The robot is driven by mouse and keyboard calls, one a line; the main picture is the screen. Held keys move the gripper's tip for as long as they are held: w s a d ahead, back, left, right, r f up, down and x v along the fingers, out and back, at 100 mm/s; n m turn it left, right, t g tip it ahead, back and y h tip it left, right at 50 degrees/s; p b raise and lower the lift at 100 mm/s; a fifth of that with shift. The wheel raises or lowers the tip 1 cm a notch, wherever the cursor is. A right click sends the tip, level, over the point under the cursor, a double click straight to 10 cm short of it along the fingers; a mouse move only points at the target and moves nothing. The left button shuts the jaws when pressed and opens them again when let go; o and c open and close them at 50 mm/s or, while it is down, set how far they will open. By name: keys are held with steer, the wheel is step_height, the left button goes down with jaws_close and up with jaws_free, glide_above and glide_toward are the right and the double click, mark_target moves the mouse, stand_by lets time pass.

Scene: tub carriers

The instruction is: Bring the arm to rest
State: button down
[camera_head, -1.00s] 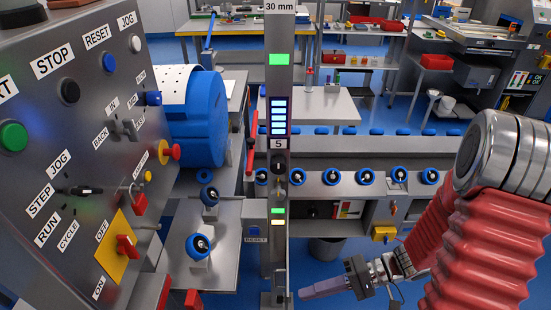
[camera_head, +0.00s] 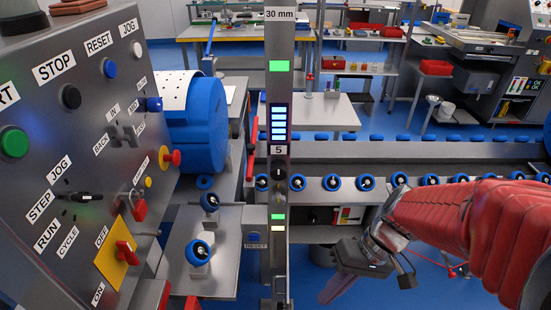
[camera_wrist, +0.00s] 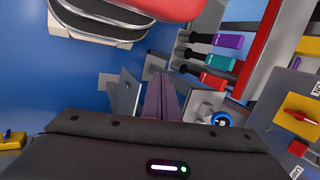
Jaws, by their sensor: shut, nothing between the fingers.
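My gripper (camera_head: 329,293) hangs low at the right of the grey post, at the end of my red-sleeved arm. Its slim purple-grey fingers point down and a little left, closed together with nothing between them. In the wrist view the fingers of my gripper (camera_wrist: 161,84) lie side by side above the dark gripper body. My arm reaches in from the right edge, its red bellows lying nearly level in front of the conveyor. The fingertips appear clear of the things around them, over blue floor.
The grey post (camera_head: 279,120) stands left of my gripper. A control panel (camera_head: 75,175) fills the left side. Blue-ringed pieces (camera_head: 366,183) line the conveyor (camera_head: 400,153) behind my arm. Two more sit on grey plates (camera_head: 225,262) left of the post. Blue floor is open at lower right.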

steer(key=d+r+t+h, duration=0.2)
steer(key=r+t, duration=0.1)
steer(key=r, duration=0.4)
steer(key=d+r+m+t+h, duration=0.1)
steer(key=d+r+t+h, duration=0.1)
steer(key=r, duration=0.5)
steer(key=shift+w+m+t+h, duration=0.3)
steer(key=shift+t+h, duration=0.5)
steer(key=shift+t, duration=0.4)
steer(key=shift+r, duration=0.1)
